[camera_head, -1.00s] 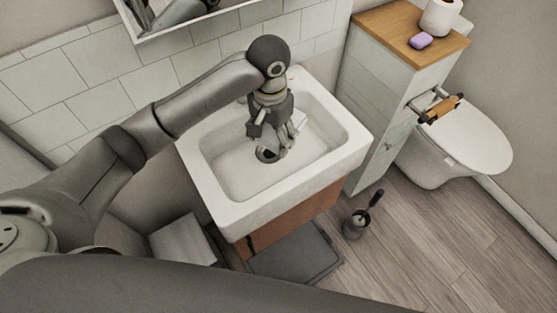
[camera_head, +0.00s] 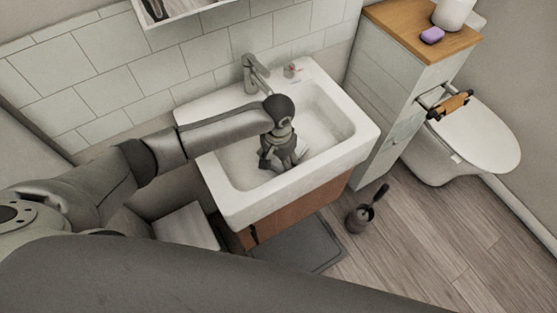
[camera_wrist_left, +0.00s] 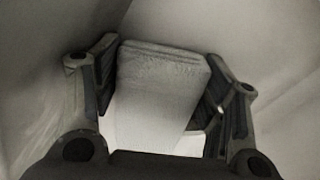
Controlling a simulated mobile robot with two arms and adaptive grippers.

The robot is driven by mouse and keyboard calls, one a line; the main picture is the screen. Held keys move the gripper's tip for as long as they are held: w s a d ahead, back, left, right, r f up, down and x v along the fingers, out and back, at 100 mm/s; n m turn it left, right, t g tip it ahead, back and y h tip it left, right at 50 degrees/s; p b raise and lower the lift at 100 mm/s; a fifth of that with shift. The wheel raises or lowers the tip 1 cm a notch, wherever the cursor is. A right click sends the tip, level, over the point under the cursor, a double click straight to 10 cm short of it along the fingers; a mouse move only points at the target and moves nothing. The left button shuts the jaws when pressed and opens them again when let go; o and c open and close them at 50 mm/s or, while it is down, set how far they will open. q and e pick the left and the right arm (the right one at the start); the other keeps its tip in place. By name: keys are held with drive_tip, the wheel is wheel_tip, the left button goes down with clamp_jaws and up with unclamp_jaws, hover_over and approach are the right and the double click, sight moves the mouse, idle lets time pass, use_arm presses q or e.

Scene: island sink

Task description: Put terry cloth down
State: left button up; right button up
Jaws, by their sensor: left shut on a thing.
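My left gripper (camera_head: 281,162) is down inside the white sink basin (camera_head: 228,183), with its arm coming in from the left. In the left wrist view the pale folded terry cloth (camera_wrist_left: 158,95) sits between the two dark fingers, and the gripper is shut on it. The cloth's far edge looks thick and layered. In the head view the gripper hides most of the cloth. I cannot tell whether the cloth touches the basin floor. My right gripper is not in view.
A faucet (camera_head: 254,72) stands at the sink's back edge. A cabinet with a wooden top (camera_head: 405,32) holds a purple soap bar (camera_head: 432,36). A toilet (camera_head: 480,135) is at right. A toilet brush (camera_head: 363,215) and a grey mat (camera_head: 300,246) are on the floor.

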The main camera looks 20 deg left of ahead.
use_arm(q)
drive_tip(key=o, duration=0.7)
drive_tip(key=shift+f, duration=0.1)
wheel_tip(320, 180, up, 12)
drive_tip(key=shift+r, duration=0.15)
idle(0.7)
